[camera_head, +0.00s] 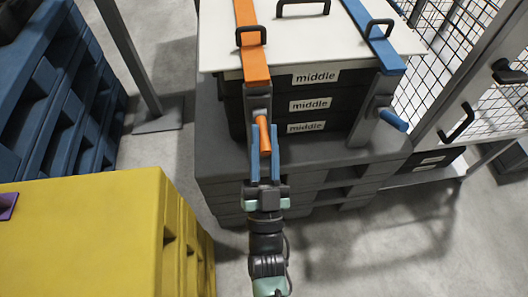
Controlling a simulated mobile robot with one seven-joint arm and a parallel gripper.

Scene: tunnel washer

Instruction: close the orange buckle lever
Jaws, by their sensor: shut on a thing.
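The orange buckle lever (265,136) hangs at the front of the stacked dark crates, below the orange strap (252,62) that runs over the white lid. It points down and slightly toward me from a grey buckle bracket (257,100). My gripper (265,155) comes from below, with its two blue fingers on either side of the lever and shut on it. The fingers cover part of the lever's lower end.
A blue strap (375,35) with a blue lever (392,119) sits to the right. Black crates (345,106) labelled "middle" stand on a grey pallet (300,190). A yellow block (85,240) is at lower left, a mesh cage (480,45) at right. Floor at lower right is clear.

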